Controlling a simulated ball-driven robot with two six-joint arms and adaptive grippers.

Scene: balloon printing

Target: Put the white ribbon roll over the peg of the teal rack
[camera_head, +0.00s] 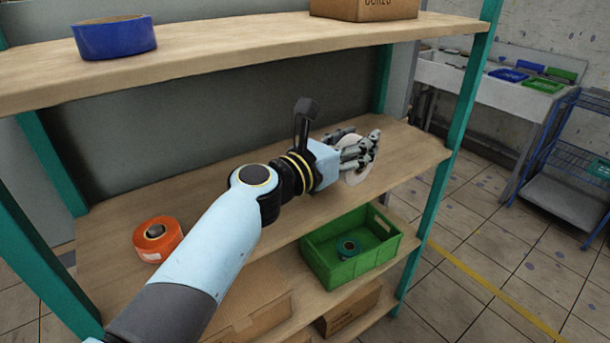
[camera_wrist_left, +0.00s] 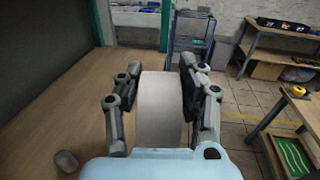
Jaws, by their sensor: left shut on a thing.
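The white ribbon roll (camera_head: 357,174) is between the fingers of my left gripper (camera_head: 363,150), which is shut on it above the right part of the teal rack's middle board (camera_head: 410,150). In the left wrist view, the roll (camera_wrist_left: 160,112) stands between the two fingers of the left gripper (camera_wrist_left: 160,82), its pale outer face toward the camera. A short grey peg (camera_wrist_left: 67,161) stands on the board at the lower left of that view, apart from the roll. I cannot make out this peg in the head view. My right gripper is not in view.
An orange roll (camera_head: 157,252) sits around a grey stub at the board's left. A blue roll (camera_head: 114,42) and cardboard box (camera_head: 350,8) are on the upper board. A teal post (camera_head: 440,190) borders the right.

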